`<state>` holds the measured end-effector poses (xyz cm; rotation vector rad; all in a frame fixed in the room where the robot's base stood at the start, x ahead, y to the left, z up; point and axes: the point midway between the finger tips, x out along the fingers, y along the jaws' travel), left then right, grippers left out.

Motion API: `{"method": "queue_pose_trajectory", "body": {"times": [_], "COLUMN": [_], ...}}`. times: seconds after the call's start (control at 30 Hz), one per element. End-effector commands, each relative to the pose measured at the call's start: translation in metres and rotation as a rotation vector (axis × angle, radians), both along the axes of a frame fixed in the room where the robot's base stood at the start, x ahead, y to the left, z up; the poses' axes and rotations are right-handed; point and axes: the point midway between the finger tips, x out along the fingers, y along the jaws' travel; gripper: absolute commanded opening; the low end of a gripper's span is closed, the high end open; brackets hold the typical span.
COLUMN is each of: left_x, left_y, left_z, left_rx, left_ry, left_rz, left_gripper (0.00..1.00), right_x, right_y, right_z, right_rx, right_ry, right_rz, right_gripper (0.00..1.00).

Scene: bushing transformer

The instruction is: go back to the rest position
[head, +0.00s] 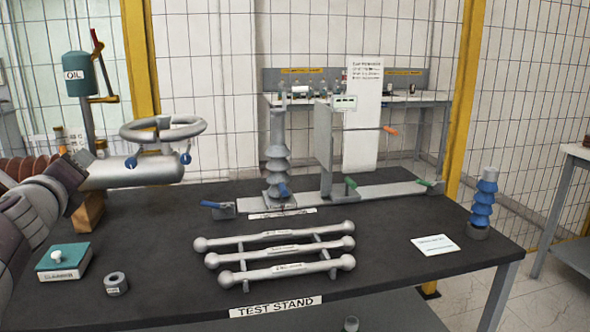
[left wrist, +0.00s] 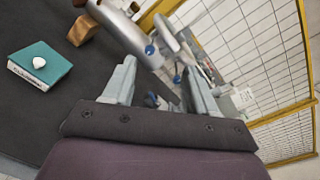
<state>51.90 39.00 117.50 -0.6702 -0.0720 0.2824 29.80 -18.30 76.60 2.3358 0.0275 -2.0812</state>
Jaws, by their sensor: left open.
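My left gripper shows in the left wrist view (left wrist: 160,90), with its two grey fingers spread apart and nothing between them. In the head view my left arm enters at the left edge; its fingertips cannot be made out there. Beyond the fingers is a silver cylinder (head: 130,171) with a ring (head: 163,128) and blue clamps, lying horizontally at the left of the table (head: 385,286). My right gripper is in neither view.
A teal box (head: 64,261) and a grey nut-like ring (head: 116,284) lie at the front left. Silver bars (head: 275,250) lie mid-table. A grey ribbed insulator (head: 277,160) stands behind; a blue one (head: 483,205) stands at the right. The table's right front is mostly clear.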

Motion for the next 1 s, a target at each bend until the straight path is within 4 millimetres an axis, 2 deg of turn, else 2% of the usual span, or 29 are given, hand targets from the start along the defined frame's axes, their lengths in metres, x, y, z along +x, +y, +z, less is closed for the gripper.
{"method": "queue_pose_trajectory", "body": {"times": [0.17,0.27,0.37,0.43,0.47,0.57,0.6,0.7,0.8,1.0], "left_x": [-0.011,-0.017,-0.026,-0.035,-0.039,-0.063,-0.075,-0.106,-0.135,-0.185], "left_y": [0.018,0.021,0.016,0.007,0.001,-0.027,-0.042,-0.077,-0.107,-0.155], "left_z": [-0.045,-0.086,-0.137,-0.178,-0.197,-0.27,-0.3,-0.358,-0.399,-0.457], "left_rx": [-0.419,-0.685,-0.954,-1.144,-1.227,-1.512,-1.617,-1.801,-1.897,-1.958], "left_ry": [-0.041,-0.053,-0.057,-0.052,-0.047,-0.025,-0.012,0.021,0.053,0.132], "left_rz": [0.135,0.23,0.343,0.44,0.489,0.694,0.791,1.016,1.2,1.469], "left_gripper": [0.57,0.57,0.57,0.57,0.57,0.57,0.57,0.57,0.57,0.57], "right_x": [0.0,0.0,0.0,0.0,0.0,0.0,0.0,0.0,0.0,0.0], "right_y": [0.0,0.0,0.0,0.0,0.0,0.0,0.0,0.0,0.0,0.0], "right_z": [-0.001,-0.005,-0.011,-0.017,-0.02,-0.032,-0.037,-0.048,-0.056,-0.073], "right_rx": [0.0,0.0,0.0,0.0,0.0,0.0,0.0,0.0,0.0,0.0], "right_ry": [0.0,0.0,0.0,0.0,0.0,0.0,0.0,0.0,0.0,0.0], "right_rz": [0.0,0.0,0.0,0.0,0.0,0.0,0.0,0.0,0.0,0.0], "right_gripper": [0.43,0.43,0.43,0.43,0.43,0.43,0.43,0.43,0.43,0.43]}}
